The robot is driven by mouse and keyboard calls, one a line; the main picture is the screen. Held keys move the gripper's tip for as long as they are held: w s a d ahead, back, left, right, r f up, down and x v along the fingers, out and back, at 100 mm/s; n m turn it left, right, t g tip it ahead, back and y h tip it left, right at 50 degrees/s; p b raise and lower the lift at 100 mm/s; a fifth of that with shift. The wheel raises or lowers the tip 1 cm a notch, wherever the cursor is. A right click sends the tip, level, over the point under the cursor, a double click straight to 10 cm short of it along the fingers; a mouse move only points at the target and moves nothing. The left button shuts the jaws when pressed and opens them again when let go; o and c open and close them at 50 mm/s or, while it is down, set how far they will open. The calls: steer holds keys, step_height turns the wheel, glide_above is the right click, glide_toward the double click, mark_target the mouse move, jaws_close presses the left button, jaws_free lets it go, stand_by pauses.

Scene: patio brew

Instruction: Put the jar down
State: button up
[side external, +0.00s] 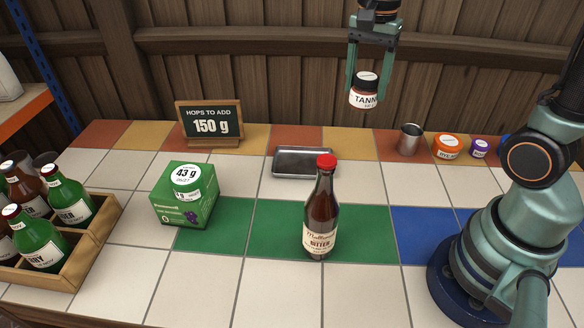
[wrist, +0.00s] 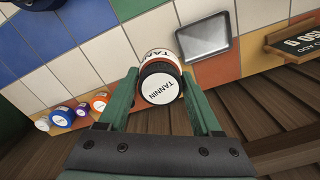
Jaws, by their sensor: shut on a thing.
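The jar (side external: 364,97) has a black lid and a white label reading TANNIN. My gripper (side external: 368,88) is shut on it and holds it upright in the air, high above the back of the tiled counter. In the wrist view the jar (wrist: 160,82) sits between the two green fingers, with its lid facing the camera. Nothing touches the jar from below.
A metal tray (side external: 302,163) lies on the counter. A steel cup (side external: 409,139), an orange jar (side external: 447,147) and a purple jar (side external: 479,148) stand right of it. A brown bottle (side external: 321,208), green box (side external: 185,196), chalkboard (side external: 210,121) and bottle crate (side external: 90,240) stand around.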

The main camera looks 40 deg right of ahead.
steer(key=w+a+n, duration=0.1)
steer(key=a+n, duration=0.7)
steer(key=a, duration=1)
steer(key=s+a+n, duration=0.3)
steer(key=a, duration=0.5)
steer(key=s+a+n, duration=0.3)
steer(key=s+a, duration=0.1)
steer(key=a, duration=0.3)
steer(key=f, duration=2)
steer(key=shift+w+a, duration=0.2)
steer(key=shift+a, duration=0.05)
steer(key=shift+f, duration=0.1)
steer(key=o, duration=1.5)
